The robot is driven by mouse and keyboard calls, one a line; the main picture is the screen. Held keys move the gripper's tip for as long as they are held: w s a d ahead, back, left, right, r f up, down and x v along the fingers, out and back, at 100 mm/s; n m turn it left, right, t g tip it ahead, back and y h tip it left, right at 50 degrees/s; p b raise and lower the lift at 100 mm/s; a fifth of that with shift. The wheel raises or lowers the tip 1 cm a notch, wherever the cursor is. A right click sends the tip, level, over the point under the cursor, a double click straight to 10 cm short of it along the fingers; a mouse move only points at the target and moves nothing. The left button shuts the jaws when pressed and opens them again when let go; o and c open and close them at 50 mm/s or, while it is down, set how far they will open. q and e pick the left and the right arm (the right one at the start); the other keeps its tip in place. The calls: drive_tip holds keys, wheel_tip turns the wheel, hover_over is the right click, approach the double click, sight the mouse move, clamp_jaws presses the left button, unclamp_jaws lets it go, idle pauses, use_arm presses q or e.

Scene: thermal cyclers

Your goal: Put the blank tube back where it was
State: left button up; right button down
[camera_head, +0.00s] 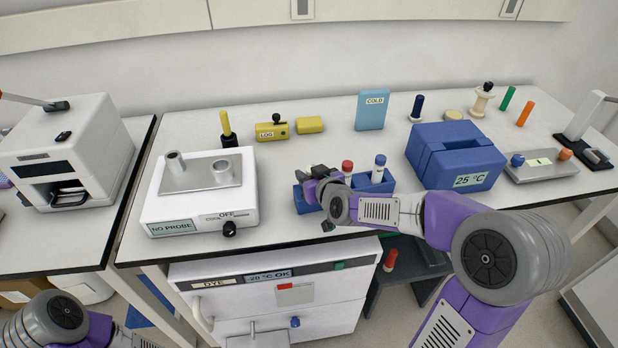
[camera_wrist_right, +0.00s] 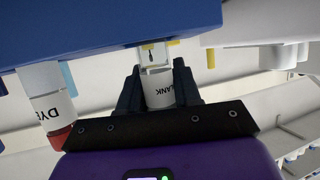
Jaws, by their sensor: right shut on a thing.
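The blue rack (camera_head: 386,184) stands near the front of the bench. A red-capped tube (camera_head: 347,168) and a blue-capped tube (camera_head: 379,167) stand upright in it. My right gripper (camera_head: 318,184) is over the rack's left part, and its arm hides some of the rack. In the right wrist view, my right gripper (camera_wrist_right: 158,92) is shut on the blank tube (camera_wrist_right: 159,92), whose label reads upside down. The rack (camera_wrist_right: 110,30) and a red-capped tube marked DYE (camera_wrist_right: 50,100) are close by. I cannot tell whether the blank tube touches the rack. My left gripper is out of view.
A white device marked NO PROBE (camera_head: 175,210) stands left of the rack. A blue box marked 25 °C (camera_head: 455,160) is on the right, with a light blue COLD block (camera_head: 371,110) behind. A drawer unit marked DYE (camera_head: 260,285) is below the bench.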

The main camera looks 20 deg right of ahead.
drive_tip(key=shift+r, duration=0.15)
drive_tip(key=c, duration=0.8)
unclamp_jaws()
drive_tip(key=shift+s+r, duration=0.2)
drive_tip(key=shift+s, duration=0.1)
drive_tip(key=p+v, duration=0.1)
drive_tip(key=v, duration=1)
drive_tip(key=shift+s, duration=0.25)
